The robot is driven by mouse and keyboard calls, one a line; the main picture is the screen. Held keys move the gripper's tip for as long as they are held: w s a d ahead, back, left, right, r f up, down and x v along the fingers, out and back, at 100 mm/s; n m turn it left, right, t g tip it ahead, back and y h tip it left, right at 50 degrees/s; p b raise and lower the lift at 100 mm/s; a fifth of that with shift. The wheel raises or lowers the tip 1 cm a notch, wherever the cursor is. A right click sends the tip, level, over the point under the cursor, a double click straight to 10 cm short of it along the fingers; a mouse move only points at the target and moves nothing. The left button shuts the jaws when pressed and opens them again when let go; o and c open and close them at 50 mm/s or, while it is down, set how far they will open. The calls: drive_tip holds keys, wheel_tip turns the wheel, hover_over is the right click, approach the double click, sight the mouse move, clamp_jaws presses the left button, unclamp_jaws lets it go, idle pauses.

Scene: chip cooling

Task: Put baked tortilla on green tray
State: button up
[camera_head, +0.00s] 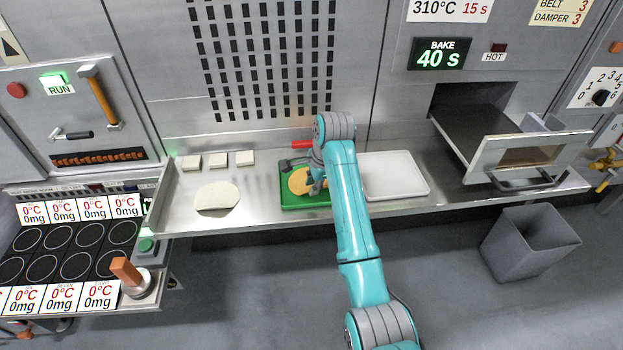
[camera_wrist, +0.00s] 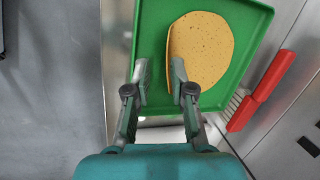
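The green tray (camera_head: 291,204) lies on the steel counter, left of the white tray. A yellow, speckled round tortilla (camera_head: 298,183) lies on it, partly hidden by my gripper in the head view. In the wrist view the tortilla (camera_wrist: 205,45) rests inside the rim of the green tray (camera_wrist: 150,30), and its left edge looks slightly raised. My gripper (camera_wrist: 160,72) is over the tray with its fingers apart.
A pale tortilla (camera_head: 217,197) and several white blocks (camera_head: 217,160) lie on the counter to the left. An empty white tray (camera_head: 396,175) is to the right. A red-handled brush (camera_wrist: 258,92) lies beside the green tray. An open oven drawer (camera_head: 515,155) juts out at right, above a grey bin (camera_head: 528,243).

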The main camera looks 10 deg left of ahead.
drive_tip(key=shift+s+d+r, duration=0.2)
drive_tip(key=shift+s+r, duration=0.15)
drive_tip(key=shift+s, duration=0.5)
drive_tip(key=shift+s+d+r, duration=0.15)
drive_tip(key=shift+s+r, duration=0.15)
drive_tip(key=shift+s, duration=0.55)
drive_tip(key=shift+s+d+r, duration=0.2)
drive_tip(key=shift+s+r, duration=0.15)
drive_tip(key=shift+s, duration=0.5)
